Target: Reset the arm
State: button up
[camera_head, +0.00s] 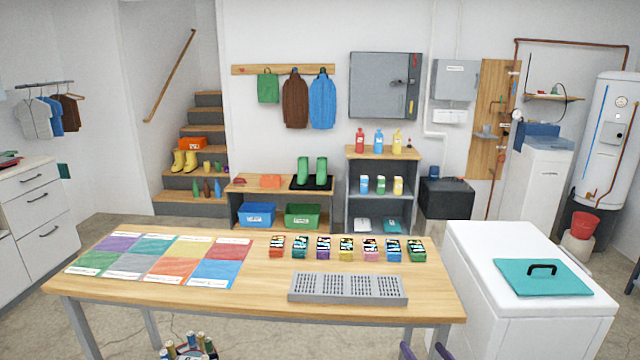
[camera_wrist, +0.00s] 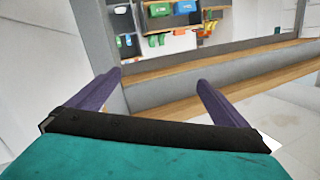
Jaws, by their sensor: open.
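My gripper (camera_head: 425,350) shows only as two purple fingertips at the bottom edge of the head view, in front of the table's right front part. In the wrist view my gripper (camera_wrist: 160,78) has its two purple fingers wide apart. Nothing is held between them. The rest of my arm is out of the head view, so its pose cannot be told.
A wooden table (camera_head: 245,304) bears coloured mats, a row of several small boxes and a grey slotted tray (camera_head: 347,300). A white chest (camera_head: 470,262) with a teal lid (camera_head: 541,283) stands on the right. Spools (camera_head: 190,348) sit below the table's front.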

jog(key=s+a+f+m+g+h, duration=0.25)
jog(key=a+f, duration=0.45)
jog(key=f, duration=0.4)
jog(key=s+a+f+g+h, duration=0.35)
jog(key=s+f+g, duration=0.25)
jog(key=s+f, duration=0.5)
jog(key=s+a+f+g, duration=0.1)
jog(key=s+f+g, duration=0.25)
jog(key=s, duration=0.35)
jog(key=s+f+g, duration=0.3)
jog(key=s+f, duration=0.1)
jog(key=s, duration=0.4)
jog(key=s+a+r+n+g+y, duration=0.1)
jog(key=s+a+g, duration=0.1)
jog(key=s, duration=0.5)
jog(key=s+a+r+n+g, duration=0.1)
jog(key=s+a+n+g, duration=0.1)
jog(key=s+g, duration=0.2)
jog(key=s, duration=0.2)
jog(key=shift+s+r+g+y, duration=0.3)
jog(key=shift+s+g+y, duration=0.1)
jog(key=shift+w+d+n, duration=0.1)
jog(key=shift+n, duration=0.15)
